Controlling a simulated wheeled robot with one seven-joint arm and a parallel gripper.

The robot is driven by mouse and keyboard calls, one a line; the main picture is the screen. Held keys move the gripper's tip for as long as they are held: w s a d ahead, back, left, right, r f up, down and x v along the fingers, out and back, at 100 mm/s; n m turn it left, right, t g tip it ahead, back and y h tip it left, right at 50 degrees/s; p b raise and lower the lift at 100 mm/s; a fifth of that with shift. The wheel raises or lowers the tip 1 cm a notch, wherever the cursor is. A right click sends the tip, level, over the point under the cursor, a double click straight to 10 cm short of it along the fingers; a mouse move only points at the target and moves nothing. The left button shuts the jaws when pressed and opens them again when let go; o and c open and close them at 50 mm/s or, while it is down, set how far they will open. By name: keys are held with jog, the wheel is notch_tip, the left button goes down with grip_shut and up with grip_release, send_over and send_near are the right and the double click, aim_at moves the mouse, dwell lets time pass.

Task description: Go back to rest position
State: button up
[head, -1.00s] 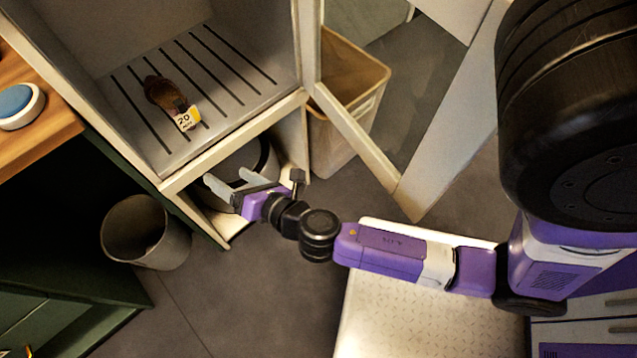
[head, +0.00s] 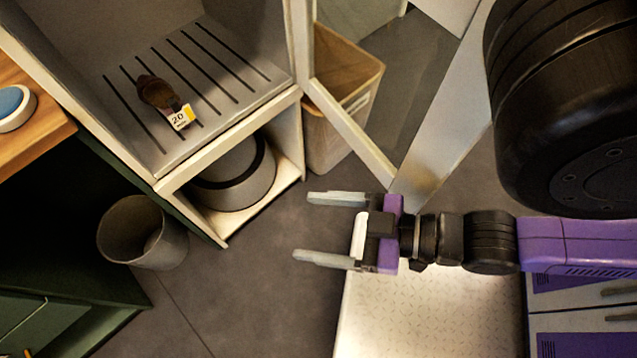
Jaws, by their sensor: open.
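My gripper (head: 332,228) is open and empty, with its two grey fingers spread and pointing left. It hangs over the dark floor, to the right of the cabinet's lower compartment and apart from it. My arm reaches in from the right of the picture. A brown item with a yellow and white "20" tag (head: 164,98) lies on the slotted shelf (head: 213,85) inside the open cabinet at the upper left, well away from my gripper.
A round grey object with a dark band (head: 235,186) sits in the lower compartment. The open cabinet door (head: 352,135) stands above my gripper, before a tan bin (head: 340,80). A grey bucket (head: 140,232) stands left. A wooden top (head: 40,130) holds a blue-topped round object (head: 12,105).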

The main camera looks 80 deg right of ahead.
notch_tip(320, 180, up, 17)
jog(key=p, duration=1.7)
